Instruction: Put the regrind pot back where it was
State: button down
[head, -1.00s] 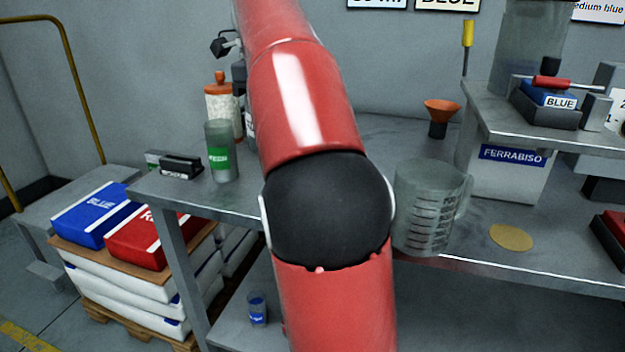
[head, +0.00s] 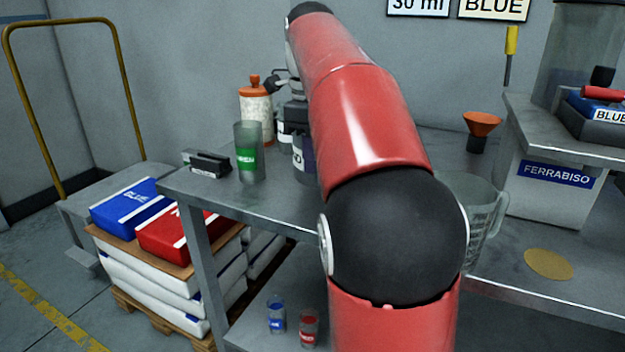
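A pot with a dark label ending in "ND" (head: 304,158) stands on or just above the bench, left of my arm; the arm hides its right side. It looks like the regrind pot, but the full word is hidden. My gripper (head: 294,112) is mostly hidden behind my red arm. Its dark grey parts show right above this pot. I cannot tell whether the fingers hold it or whether it touches the bench.
A green-labelled beaker (head: 248,153), a black device (head: 207,163) and an orange-capped bottle (head: 256,112) stand nearby on the bench (head: 235,203). A clear jug (head: 482,215) and an orange funnel (head: 481,124) are right of my arm. Blue (head: 276,316) and red (head: 309,328) cups sit below.

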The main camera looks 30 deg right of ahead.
jog(key=shift+f, duration=1.8)
jog(key=shift+f, duration=0.15)
jog(key=c, duration=1.7)
grip_release()
jog(key=shift+f+b, duration=0.25)
jog(key=shift+b, duration=0.4)
jog(key=r+p, duration=0.1)
jog(key=r, duration=0.1)
jog(key=r+p, duration=0.1)
jog(key=r, duration=0.2)
jog(key=r+p, duration=0.1)
jog(key=r, duration=0.2)
jog(key=shift+w+a+r, duration=0.1)
jog(key=shift+w+a, duration=0.1)
jog(key=shift+a, duration=0.15)
